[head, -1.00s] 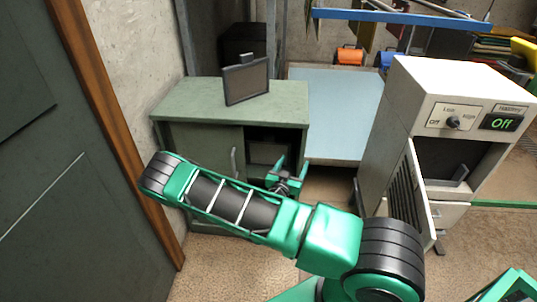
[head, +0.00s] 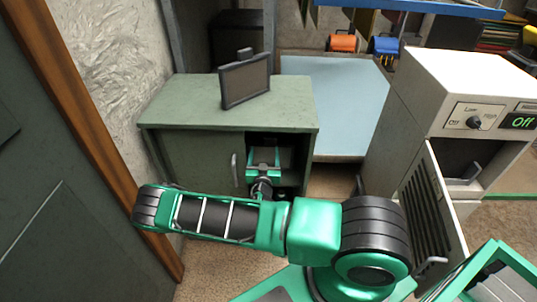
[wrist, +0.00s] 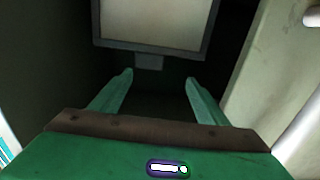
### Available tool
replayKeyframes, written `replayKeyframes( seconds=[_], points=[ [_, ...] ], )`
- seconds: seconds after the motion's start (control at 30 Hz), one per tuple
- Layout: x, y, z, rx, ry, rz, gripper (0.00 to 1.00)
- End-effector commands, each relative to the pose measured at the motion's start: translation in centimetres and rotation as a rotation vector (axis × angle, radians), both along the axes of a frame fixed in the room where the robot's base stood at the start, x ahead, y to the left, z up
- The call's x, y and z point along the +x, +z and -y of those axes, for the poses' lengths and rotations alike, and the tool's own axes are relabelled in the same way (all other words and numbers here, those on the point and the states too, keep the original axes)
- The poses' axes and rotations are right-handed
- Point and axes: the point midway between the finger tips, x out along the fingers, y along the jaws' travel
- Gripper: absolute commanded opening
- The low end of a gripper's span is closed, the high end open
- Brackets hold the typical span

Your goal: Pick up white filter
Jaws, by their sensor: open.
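The white filter (wrist: 152,22) is a pale panel in a dark frame inside the dark cabinet compartment. Its short grey tab (wrist: 149,62) points toward my gripper. My gripper (wrist: 158,79) is open and empty, with one finger on each side of the tab's line; the tab lies just ahead of the fingertips. In the head view my gripper (head: 264,160) is inside the opening of the green cabinet (head: 195,165). There it mostly hides the filter.
A dark-framed grey-brown filter (head: 245,80) stands on the cabinet top. The cabinet's left door with its handle (head: 235,170) is shut. On the right stands a beige machine (head: 480,75) reading "Off", its slatted door (head: 435,205) open. A wooden door frame (head: 100,150) is on the left.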

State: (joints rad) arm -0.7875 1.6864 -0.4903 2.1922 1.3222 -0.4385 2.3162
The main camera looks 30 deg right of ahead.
Motion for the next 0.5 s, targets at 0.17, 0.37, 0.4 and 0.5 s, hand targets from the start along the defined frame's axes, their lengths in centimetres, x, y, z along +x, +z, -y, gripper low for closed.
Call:
replayKeyframes(
  seconds=[0.17,0.37,0.4,0.5],
  points=[
    [1.8,0.0,3.3,-0.001,-0.024,0.001,0.69],
    [2.7,0.0,4.7,-0.002,-0.03,0.0,0.69],
    [2.9,0.0,5.0,-0.002,-0.031,-0.001,0.69],
    [3.7,0.0,5.9,-0.002,-0.034,0.001,0.69]
  ],
)
